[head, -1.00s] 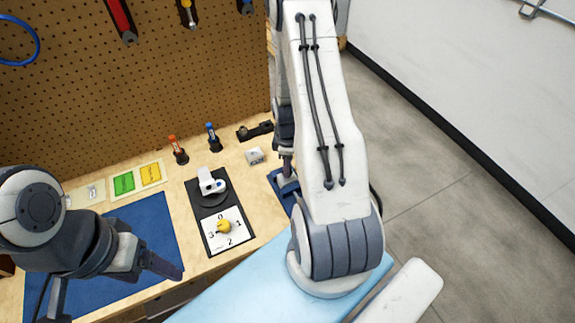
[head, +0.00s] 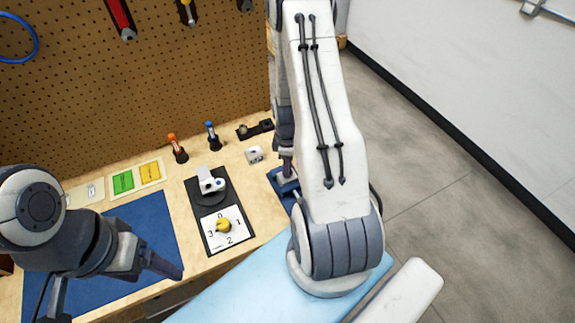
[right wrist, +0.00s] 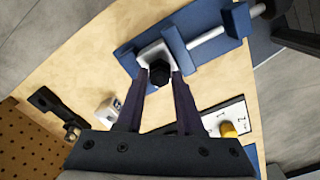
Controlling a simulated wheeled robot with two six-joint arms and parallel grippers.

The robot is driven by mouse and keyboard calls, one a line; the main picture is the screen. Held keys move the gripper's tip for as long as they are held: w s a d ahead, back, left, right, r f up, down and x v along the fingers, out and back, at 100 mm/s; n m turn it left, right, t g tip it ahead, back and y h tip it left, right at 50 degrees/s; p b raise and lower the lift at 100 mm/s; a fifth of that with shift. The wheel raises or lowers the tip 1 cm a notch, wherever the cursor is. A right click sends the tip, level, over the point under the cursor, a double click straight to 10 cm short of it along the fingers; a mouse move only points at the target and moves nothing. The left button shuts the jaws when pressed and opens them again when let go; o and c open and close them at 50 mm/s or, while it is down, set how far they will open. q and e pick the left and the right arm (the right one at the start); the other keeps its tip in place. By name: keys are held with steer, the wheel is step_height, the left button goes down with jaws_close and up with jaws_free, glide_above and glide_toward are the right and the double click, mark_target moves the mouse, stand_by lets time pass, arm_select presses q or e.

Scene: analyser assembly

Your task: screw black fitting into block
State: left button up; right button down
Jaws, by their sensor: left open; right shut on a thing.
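The black fitting (right wrist: 160,75) sits between the fingertips of my right gripper (right wrist: 161,79), which is shut on it. The fitting is at the face of a white block (right wrist: 150,50) in the right wrist view; how deep it sits cannot be told. The block is held in a blue fixture (right wrist: 196,38), which also shows partly in the head view (head: 283,184). My right arm hides much of that spot in the head view. My left gripper (head: 165,267) is open and empty above the blue mat, far from the block.
A dark plate with a white turntable part (head: 211,181) and a numbered dial with a yellow knob (head: 223,225) stands left of the fixture. The blue mat (head: 150,225) is clear.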

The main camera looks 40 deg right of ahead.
steer(key=m, duration=0.3)
steer(key=shift+m, duration=0.5)
steer(key=m, duration=0.3)
steer(key=shift+m, duration=0.4)
steer(key=shift+p, duration=0.3)
steer(key=m, duration=0.4)
